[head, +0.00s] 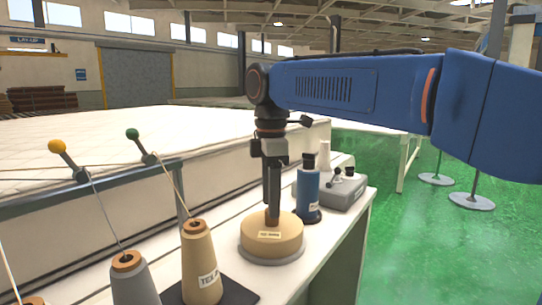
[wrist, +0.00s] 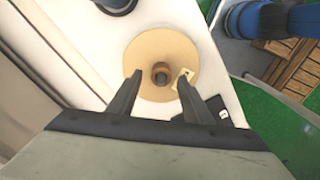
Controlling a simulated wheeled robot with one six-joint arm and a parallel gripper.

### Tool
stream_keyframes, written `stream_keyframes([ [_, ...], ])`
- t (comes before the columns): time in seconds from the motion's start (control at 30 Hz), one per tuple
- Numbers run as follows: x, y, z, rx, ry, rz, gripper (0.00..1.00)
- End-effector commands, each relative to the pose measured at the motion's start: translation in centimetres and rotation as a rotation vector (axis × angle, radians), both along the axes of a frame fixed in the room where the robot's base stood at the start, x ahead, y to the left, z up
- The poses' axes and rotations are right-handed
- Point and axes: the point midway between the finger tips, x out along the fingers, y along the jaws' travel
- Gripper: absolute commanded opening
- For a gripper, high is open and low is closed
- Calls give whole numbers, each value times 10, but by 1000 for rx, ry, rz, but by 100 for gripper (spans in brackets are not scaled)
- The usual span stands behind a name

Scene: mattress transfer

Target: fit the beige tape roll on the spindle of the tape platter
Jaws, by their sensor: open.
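The beige tape roll (head: 260,238) lies flat on the tape platter, whose grey rim (head: 288,261) shows below it in the head view. The roll has a small pale label on it. In the wrist view the roll (wrist: 150,50) is seen from above, with a brown upright piece in its centre; I cannot tell whether that is the spindle or the roll's core. My gripper (head: 272,212) points down over the roll's middle. In the wrist view my gripper (wrist: 159,76) is open, one finger on each side of the centre piece, with gaps visible.
A blue spool (head: 308,190) and a grey box (head: 343,194) stand close behind the roll on the right. A tan thread cone (head: 200,265) and a grey cone (head: 134,283) stand at the front left. A mattress (head: 90,140) lies beyond.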

Motion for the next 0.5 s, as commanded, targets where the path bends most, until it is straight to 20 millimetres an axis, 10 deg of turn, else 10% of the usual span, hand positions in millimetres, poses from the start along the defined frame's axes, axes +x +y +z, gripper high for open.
stream_keyframes([
  [0.5,1,1,103,2,-3,0,45],
])
